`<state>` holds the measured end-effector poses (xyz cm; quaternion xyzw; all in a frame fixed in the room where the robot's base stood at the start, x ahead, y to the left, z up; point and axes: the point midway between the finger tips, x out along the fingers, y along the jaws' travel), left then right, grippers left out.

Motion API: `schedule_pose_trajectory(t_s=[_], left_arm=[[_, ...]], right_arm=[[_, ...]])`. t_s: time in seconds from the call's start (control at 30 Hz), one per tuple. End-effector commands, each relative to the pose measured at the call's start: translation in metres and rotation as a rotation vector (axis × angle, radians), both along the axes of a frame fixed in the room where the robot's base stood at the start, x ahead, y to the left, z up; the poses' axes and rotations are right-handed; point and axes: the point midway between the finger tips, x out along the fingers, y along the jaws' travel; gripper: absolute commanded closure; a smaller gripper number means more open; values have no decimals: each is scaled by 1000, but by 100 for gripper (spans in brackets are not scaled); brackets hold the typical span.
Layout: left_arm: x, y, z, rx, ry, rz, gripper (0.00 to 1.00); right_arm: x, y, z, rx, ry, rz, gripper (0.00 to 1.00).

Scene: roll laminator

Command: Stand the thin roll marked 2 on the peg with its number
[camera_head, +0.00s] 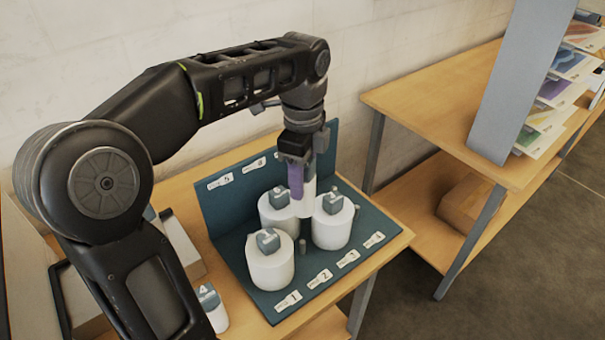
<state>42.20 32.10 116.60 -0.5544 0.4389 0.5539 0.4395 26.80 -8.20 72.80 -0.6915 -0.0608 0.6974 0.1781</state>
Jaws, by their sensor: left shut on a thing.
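My left gripper (299,178) is shut on a thin white roll (309,192) and holds it upright above the teal board (228,235), among the thick white rolls. A purple part shows along the finger in front of it. The roll's number is hidden, and its lower end overlaps the thick rolls in the view. The label 2 (320,278) lies on the board's front strip. A short grey peg (302,245) stands behind it, bare, between two thick rolls. My right gripper is not in view.
Thick white rolls with grey tops stand on the board at front left (270,268), right (332,228) and back (275,215). A roll marked 4 (212,308) stands left of the board. A wooden shelf (425,110) with a grey upright panel is to the right.

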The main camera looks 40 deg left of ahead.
Motion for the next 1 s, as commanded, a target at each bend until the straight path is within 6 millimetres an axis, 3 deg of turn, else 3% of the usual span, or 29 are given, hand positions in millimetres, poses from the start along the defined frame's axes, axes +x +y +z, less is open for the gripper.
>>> schedule_pose_trajectory(t_s=[0.43,1.0], left_arm=[[-1,0,-27,0,3,1,97],[0,0,-94,0,1,1,97]], right_arm=[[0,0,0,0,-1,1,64],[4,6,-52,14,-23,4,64]])
